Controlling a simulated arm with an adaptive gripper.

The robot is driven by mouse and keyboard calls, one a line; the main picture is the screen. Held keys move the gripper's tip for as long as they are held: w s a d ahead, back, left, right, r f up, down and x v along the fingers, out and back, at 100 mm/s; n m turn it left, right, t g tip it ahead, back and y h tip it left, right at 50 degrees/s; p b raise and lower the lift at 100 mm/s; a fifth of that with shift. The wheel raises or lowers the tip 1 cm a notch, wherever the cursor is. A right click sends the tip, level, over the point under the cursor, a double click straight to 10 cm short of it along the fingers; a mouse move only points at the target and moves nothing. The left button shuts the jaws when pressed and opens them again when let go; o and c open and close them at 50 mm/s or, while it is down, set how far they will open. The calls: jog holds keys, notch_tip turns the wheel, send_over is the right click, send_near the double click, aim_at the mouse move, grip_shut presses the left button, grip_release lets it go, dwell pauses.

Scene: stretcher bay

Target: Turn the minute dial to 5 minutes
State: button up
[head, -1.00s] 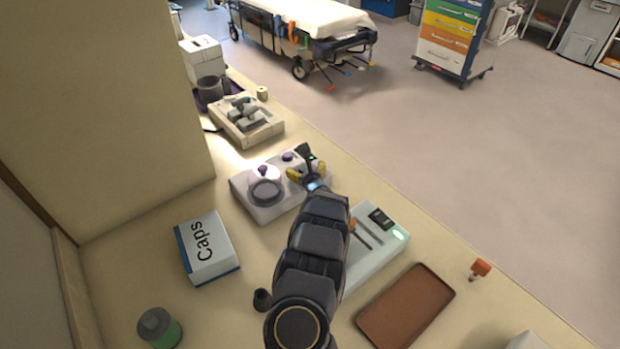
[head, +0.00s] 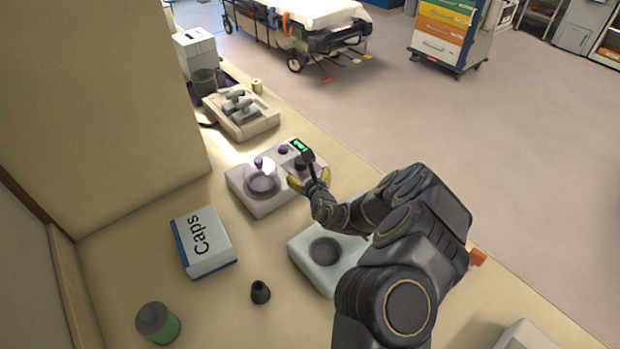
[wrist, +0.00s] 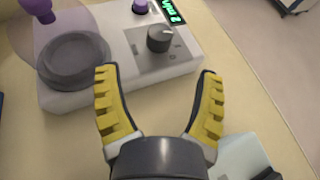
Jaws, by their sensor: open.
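The minute dial is a dark knob (wrist: 160,38) on a grey panel of a pale device (head: 245,198). The knob also shows in the head view (head: 301,164). A green lit display (wrist: 174,14) sits beside it; it seems to show a 2, but the text is small and turned. My gripper (wrist: 157,73) is open and empty, its yellow fingers apart at the device's near edge. The knob lies just beyond the fingertips, roughly centred between them and apart from them. In the head view my gripper (head: 310,180) is close beside the dial.
The device also carries a round grey plate (wrist: 72,62) and purple knobs (wrist: 140,6). A second pale device (head: 312,275) stands near my arm. A Caps box (head: 203,243), a black cup (head: 260,292) and a green-bodied jar (head: 158,324) stand leftward on the counter.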

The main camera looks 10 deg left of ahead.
jog(key=shift+v, duration=1.05)
